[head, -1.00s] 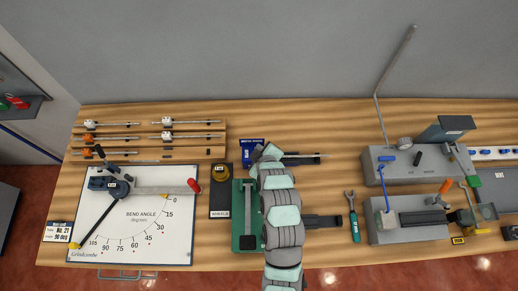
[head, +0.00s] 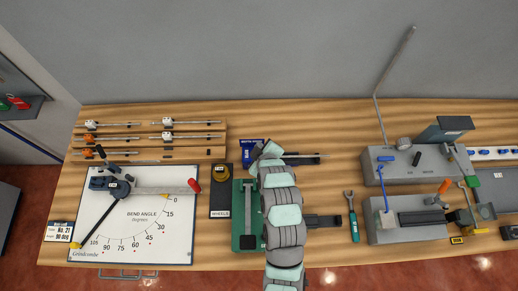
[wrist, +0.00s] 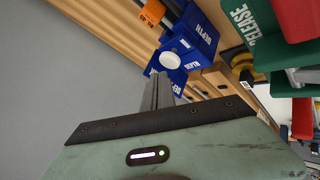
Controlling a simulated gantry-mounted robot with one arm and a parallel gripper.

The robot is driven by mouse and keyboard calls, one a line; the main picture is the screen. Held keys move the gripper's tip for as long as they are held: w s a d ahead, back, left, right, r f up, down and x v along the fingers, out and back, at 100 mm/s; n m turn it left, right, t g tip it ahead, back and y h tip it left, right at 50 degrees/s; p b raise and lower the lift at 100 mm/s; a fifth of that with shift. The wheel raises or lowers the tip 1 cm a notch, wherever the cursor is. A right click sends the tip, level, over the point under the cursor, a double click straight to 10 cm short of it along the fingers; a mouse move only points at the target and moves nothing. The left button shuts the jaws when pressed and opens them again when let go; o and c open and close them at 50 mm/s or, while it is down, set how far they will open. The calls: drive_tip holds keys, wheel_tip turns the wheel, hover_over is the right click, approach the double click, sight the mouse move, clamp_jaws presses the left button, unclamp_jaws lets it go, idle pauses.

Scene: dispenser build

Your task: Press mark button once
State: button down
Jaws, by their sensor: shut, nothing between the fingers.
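A blue block (head: 251,146) with white lettering stands at the back of the bench in the head view, left of my arm's end. In the wrist view the blue block (wrist: 198,38) carries a DEPTH label and a round white button (wrist: 170,60). Another small label by the button is too unclear to read. My gripper (wrist: 160,82) is shut and empty, its fingertips pointing toward the button's near side. They look close to the button, but I cannot tell whether they touch it. In the head view my gripper (head: 262,152) is beside the blue block and partly hides it.
A green fixture (head: 240,238) lies under my arm, with a RELEASE label (wrist: 238,20) in the wrist view. The WHEELS holder (head: 221,200) is left of it. A bend-angle board (head: 160,235) lies further left. A wrench (head: 352,215) and grey machines (head: 380,232) are right.

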drive_tip(key=shift+r+p, duration=0.75)
drive_tip(key=shift+r, duration=1.8)
